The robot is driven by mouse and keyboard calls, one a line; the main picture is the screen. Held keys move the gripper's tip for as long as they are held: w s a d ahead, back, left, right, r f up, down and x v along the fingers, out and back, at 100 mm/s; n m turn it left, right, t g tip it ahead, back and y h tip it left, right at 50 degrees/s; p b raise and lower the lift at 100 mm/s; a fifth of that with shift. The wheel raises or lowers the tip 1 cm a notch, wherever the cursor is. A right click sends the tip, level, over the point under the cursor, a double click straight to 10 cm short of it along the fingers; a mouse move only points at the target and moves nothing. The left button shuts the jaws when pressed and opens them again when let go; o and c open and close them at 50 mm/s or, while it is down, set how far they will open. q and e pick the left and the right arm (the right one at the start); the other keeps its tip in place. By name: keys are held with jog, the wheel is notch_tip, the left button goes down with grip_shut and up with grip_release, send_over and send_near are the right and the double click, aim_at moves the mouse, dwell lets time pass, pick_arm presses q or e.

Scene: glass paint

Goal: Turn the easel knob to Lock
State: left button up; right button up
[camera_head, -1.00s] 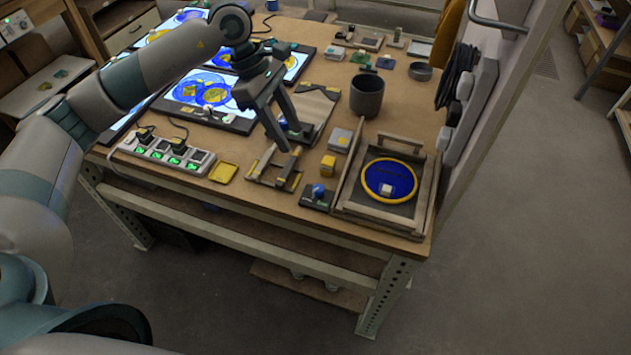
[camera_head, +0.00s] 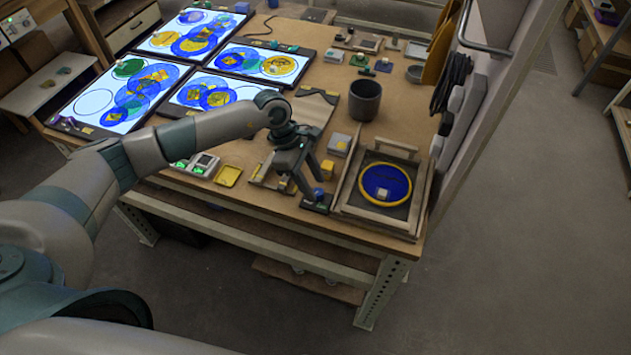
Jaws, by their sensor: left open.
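A small blue knob (camera_head: 318,193) stands on a dark base at the front edge of the table, left of the wooden frame; it looks like the easel knob. Its pointer and any Lock mark are too small to read. My left gripper (camera_head: 314,189) is open and points down at the knob. Its fingertips are at or just above the knob, seemingly one on each side; I cannot tell whether they touch it. The fingers hide part of the base. My right gripper is not in view.
Right of the knob lies the wooden frame (camera_head: 347,208) with a blue disc (camera_head: 372,177) ringed in yellow. A yellow block (camera_head: 327,169) and a grey cup (camera_head: 364,99) stand behind. Lit panels (camera_head: 92,104) fill the back left.

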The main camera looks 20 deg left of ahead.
pick_arm(q)
jog(key=shift+x, duration=0.9)
grip_shut()
